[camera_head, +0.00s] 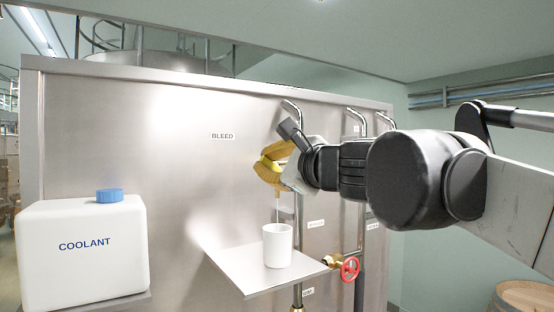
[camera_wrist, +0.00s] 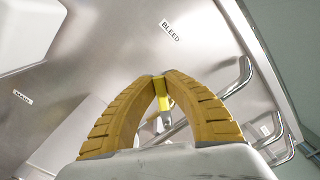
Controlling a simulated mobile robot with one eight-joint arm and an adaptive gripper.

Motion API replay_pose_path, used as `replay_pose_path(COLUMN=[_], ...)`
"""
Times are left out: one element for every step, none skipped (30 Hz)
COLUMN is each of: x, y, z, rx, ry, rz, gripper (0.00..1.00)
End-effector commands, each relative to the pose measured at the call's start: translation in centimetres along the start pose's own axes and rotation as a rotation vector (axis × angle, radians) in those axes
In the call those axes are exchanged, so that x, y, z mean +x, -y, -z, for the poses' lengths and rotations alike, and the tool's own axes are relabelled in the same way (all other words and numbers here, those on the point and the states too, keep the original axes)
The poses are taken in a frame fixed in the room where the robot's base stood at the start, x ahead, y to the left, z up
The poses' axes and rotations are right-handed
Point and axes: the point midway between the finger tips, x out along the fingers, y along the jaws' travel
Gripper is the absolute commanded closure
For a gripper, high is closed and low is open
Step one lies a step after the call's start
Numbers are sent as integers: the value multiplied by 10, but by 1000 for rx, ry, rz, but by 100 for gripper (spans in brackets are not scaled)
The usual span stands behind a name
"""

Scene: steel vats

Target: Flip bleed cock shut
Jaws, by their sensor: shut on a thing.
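The bleed cock shows in the wrist view as a bright yellow lever (camera_wrist: 161,92) with a small metal body (camera_wrist: 158,123) below it. My gripper (camera_wrist: 159,78) has its two ribbed yellow fingers closed around the lever, their tips meeting at its upper end. In the head view my gripper (camera_head: 264,168) is at the steel wall, right of and below the BLEED label (camera_head: 222,136), and hides most of the cock. A thin line, which looks like a trickle, runs down below the gripper towards a white cup (camera_head: 277,246).
The cup stands on a steel shelf (camera_head: 238,268). A white COOLANT jug (camera_head: 82,252) with a blue cap stands at the left. Steel pipes (camera_head: 361,225) and a red handwheel (camera_head: 350,269) are at the right. A barrel (camera_head: 524,296) is at lower right.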

Motion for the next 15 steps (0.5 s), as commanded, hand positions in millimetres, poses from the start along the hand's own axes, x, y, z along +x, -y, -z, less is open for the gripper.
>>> replay_pose_path(x=[0,0,0,0,0,0,0,0,0,0,0,0,0,0,0], y=[-4,-6,-9,-10,-12,-14,-16,-18,-20,-22,-23,-25,-26,-27,-28], z=[0,0,1,1,2,2,2,3,3,4,4,5,5,6,6], rx=[-42,-70,-108,-136,-163,-200,-226,-252,-286,-310,-333,-364,-386,-406,-431], ry=[1,1,0,0,0,0,0,0,0,0,0,1,1,1,1], rz=[-1,-1,0,0,0,0,0,0,0,0,0,0,0,0,0], gripper=[100,100,100,100,100,100,100,100,100,100,100,100,100,100,100])
